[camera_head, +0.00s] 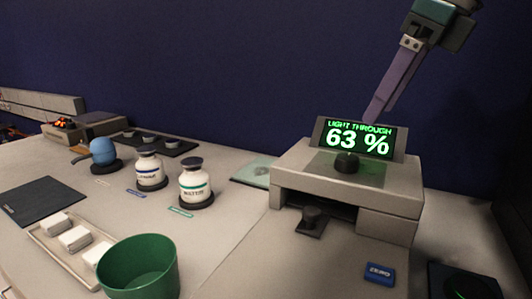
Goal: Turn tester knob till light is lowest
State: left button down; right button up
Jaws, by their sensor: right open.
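The tester (390,190) is a grey box at the right of the bench. Its tilted screen (360,138) reads "LIGHT THROUGH 63 %" in green. A black knob (346,163) stands on its top, just in front of the screen. A second small black knob (312,215) sits on a dark plate at the tester's front opening. My right gripper (378,112) comes down from the top right, its purple fingers overlapping in view. It is open and empty, above the screen and apart from the knob. My left gripper is not in view.
Left of the tester are bottles (196,182) on dark bases, a blue round flask (103,151), a green bin (139,268) and a tray of white blocks (54,243). A blue "ZERO" button (379,272) lies in front of the tester. A dark blue wall stands behind.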

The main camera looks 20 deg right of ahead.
aim_at(348, 157)
jog(key=x, duration=0.9)
jog(key=shift+w+a+f+p, duration=0.2)
jog(key=shift+w+p, duration=0.05)
jog(key=shift+p, duration=0.05)
grip_shut()
